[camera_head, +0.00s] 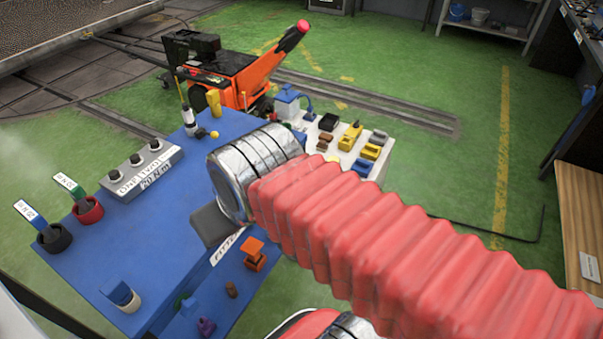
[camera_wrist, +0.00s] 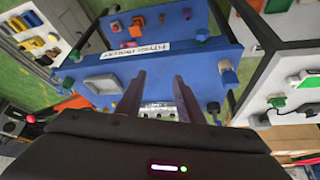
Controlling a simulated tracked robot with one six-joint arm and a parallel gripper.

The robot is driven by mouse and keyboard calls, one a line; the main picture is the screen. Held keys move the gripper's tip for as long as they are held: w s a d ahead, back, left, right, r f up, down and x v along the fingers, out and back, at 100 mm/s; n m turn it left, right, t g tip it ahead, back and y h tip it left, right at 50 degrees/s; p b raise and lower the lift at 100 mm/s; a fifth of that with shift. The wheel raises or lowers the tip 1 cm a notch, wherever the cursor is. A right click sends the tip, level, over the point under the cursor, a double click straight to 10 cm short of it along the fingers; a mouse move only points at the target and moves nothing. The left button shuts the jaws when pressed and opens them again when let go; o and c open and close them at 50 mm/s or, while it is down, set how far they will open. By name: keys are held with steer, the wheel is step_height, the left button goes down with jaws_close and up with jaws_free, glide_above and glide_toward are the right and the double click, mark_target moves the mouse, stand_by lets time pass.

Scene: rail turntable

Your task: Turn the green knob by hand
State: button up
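I cannot tell for sure which part is the green knob. A small green piece (camera_head: 187,303) shows low at the front of the blue table in the head view. In the wrist view, a small green piece (camera_wrist: 202,34) sits at the upper right of the blue panel, and another green piece (camera_wrist: 278,101) is on a white panel at the right. My gripper (camera_wrist: 158,84) shows two dark fingers apart with nothing between them, over the blue table. In the head view, my red-sleeved arm hides most of it.
The blue table (camera_head: 150,225) carries a grey box (camera_head: 140,167) with several dials and two tagged knobs (camera_head: 88,208) (camera_head: 53,236). A white board (camera_head: 345,172) with coloured blocks stands behind my arm. An orange machine (camera_head: 240,75) is at the back.

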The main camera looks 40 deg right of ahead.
steer(key=o, duration=0.3)
steer(key=shift+w+f, duration=0.1)
steer(key=shift+w, duration=0.05)
steer(key=shift+o, duration=1.2)
steer(key=shift+w+d+f+g, duration=0.35)
steer(key=shift+d+f+g, duration=0.05)
steer(key=shift+f+g, duration=0.1)
steer(key=w+d+f+n+y, duration=0.1)
steer(key=w+d+f+y, duration=0.9)
steer(key=w+d+f, duration=0.5)
steer(key=s+d+f+m+t+h, duration=0.1)
steer(key=d+f+t, duration=0.5)
steer(key=d, duration=0.7)
steer(key=s+d+f+m+t+h, duration=0.2)
steer(key=d+f+t, duration=0.4)
steer(key=d, duration=0.8)
step_height(320, 180, down, 2)
steer(key=s+h, duration=0.1)
steer(key=s, duration=0.1)
steer(key=shift+s+f, duration=0.15)
steer(key=shift+s, duration=0.15)
steer(key=shift+a, duration=0.1)
